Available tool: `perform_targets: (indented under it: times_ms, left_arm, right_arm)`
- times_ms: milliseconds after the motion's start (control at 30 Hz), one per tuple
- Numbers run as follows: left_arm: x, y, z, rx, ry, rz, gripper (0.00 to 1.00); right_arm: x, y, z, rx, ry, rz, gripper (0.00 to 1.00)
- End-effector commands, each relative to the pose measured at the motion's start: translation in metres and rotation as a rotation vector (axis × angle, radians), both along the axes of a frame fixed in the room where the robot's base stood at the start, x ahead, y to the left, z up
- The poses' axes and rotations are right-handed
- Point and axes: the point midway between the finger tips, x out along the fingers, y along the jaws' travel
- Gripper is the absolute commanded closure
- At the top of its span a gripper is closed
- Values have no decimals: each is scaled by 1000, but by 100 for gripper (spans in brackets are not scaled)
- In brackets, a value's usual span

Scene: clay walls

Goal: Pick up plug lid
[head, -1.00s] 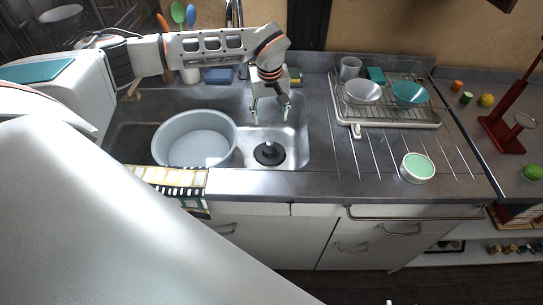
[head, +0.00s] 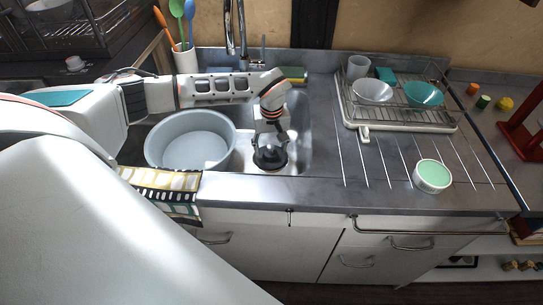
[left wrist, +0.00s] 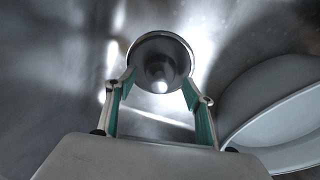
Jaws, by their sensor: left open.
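The plug lid (head: 268,166) is a dark round disc on the sink floor, right of the grey basin. In the left wrist view my left gripper (left wrist: 160,85) is open, with one green-padded finger on each side. Nothing is held between them. I cannot tell whether the fingers touch the lid. My right gripper is not in view.
The grey basin (head: 158,150) stands in the sink close to the left of my gripper; its rim also shows in the left wrist view (left wrist: 290,112). A faucet (head: 229,30) rises behind. A dish rack (head: 405,124) and a green-topped bowl (head: 432,176) stand on the drainboard.

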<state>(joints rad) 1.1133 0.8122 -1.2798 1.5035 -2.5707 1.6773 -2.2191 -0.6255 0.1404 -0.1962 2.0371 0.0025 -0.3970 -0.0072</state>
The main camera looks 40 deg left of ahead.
Motion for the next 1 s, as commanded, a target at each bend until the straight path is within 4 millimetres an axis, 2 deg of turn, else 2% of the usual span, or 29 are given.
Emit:
perform_targets:
  times_ms: [67,267,433,767,1000]
  left_arm:
    - [1,0,-6,-1,0,-1,47]
    - [1,0,-5,0,-3,-1,47]
    - [1,0,-5,-1,-2,-1,91]
    - [1,0,-4,-1,-2,-1,91]
    - [2,1,14,-1,-6,-1,91]
  right_arm:
    - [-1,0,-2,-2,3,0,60]
    - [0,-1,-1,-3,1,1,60]
    - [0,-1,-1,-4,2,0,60]
    - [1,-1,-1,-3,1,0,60]
    - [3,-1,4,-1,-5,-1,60]
